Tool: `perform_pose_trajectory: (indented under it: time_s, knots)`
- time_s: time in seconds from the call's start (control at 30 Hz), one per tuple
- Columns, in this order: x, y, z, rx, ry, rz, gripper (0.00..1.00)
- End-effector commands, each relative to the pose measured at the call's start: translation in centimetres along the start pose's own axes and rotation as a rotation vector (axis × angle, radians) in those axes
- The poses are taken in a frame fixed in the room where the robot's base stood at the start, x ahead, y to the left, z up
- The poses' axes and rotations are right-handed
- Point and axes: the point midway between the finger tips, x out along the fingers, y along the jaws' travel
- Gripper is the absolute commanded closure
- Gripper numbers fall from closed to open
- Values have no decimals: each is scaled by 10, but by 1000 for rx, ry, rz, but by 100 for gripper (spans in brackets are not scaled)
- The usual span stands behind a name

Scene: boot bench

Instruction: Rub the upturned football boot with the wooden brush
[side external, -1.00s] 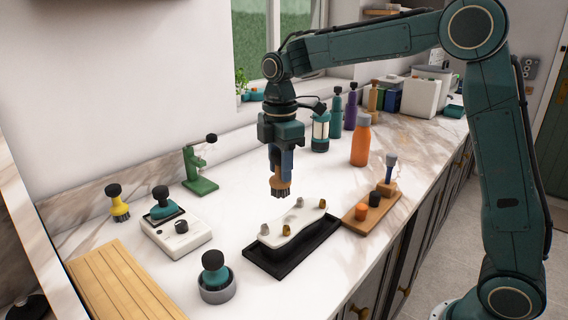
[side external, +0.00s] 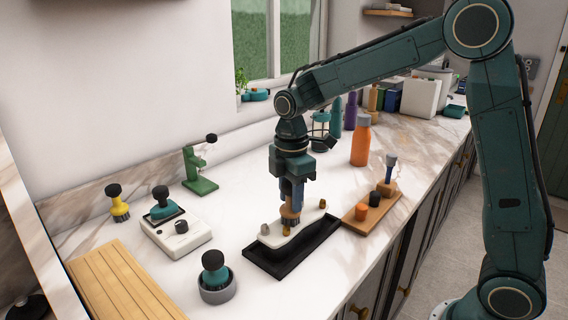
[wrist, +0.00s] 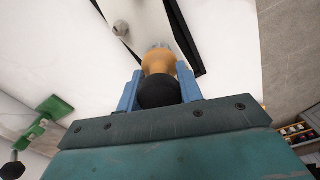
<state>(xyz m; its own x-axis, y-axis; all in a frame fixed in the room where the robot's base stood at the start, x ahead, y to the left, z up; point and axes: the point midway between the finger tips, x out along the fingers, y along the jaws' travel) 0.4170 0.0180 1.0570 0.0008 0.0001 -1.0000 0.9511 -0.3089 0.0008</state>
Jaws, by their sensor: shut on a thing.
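The upturned football boot (side external: 272,238) lies sole up, pale with several brown and grey studs, in a black tray (side external: 283,270). My gripper (side external: 290,199) is above the boot's sole, pointing down. It is shut on the wooden brush (side external: 289,213), whose dark bristles are at the sole among the studs; whether they press on it is hard to tell. In the wrist view the brush (wrist: 158,62) shows its tan wooden body and black knob between my blue fingers. Part of the boot is hidden behind the brush.
A wooden board (side external: 372,215) with small knobbed tools stands right of the tray. An orange bottle (side external: 361,145) stands behind it. A grey pot with a teal-handled brush (side external: 216,290), a white device (side external: 178,240) and a green stand (side external: 199,180) are to the left.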

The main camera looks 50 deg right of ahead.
Motion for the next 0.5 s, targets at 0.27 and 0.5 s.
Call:
perform_pose_trajectory:
  time_s: [0.27, 0.5]
  knots:
    - [0, 0, 0, 0, 0, -1, 87]
    - [0, 19, -6, 0, 0, -1, 87]
